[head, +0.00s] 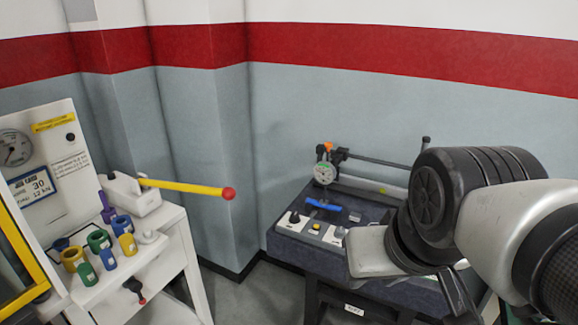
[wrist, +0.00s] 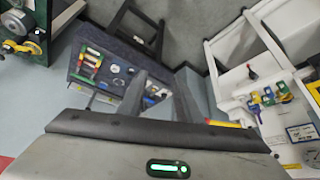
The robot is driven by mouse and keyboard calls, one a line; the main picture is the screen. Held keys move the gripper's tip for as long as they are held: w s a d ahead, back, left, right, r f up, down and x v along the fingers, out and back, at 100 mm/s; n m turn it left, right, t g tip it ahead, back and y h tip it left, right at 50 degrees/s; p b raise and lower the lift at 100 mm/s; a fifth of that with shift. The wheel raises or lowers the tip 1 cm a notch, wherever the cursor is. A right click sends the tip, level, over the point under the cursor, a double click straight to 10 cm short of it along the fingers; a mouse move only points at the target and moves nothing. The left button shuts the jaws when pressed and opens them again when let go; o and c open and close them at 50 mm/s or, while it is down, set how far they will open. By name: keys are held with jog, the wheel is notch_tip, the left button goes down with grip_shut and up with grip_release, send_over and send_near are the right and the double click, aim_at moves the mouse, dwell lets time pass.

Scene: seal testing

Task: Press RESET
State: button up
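A dark test bench (head: 285,242) stands against the wall in the middle of the head view. Small controls sit on its front left: a black knob (head: 294,217), a yellow button (head: 316,226) and a pale round control (head: 339,232). Their labels are too small to read, so I cannot tell which is RESET. My gripper (head: 468,298) is at the lower right, in front of the bench's right part and largely hidden by my arm. In the wrist view my gripper (wrist: 158,88) shows two dark fingers apart with nothing between them. The bench (wrist: 135,52) lies beyond them.
A dial gauge (head: 324,173) and a blue handle (head: 323,204) stand on the bench behind the controls. A white cart (head: 175,262) at left holds several coloured cylinders. A yellow bar with a red end (head: 190,187) juts from it towards the bench. Floor shows between them.

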grip_shut()
dwell(1.1)
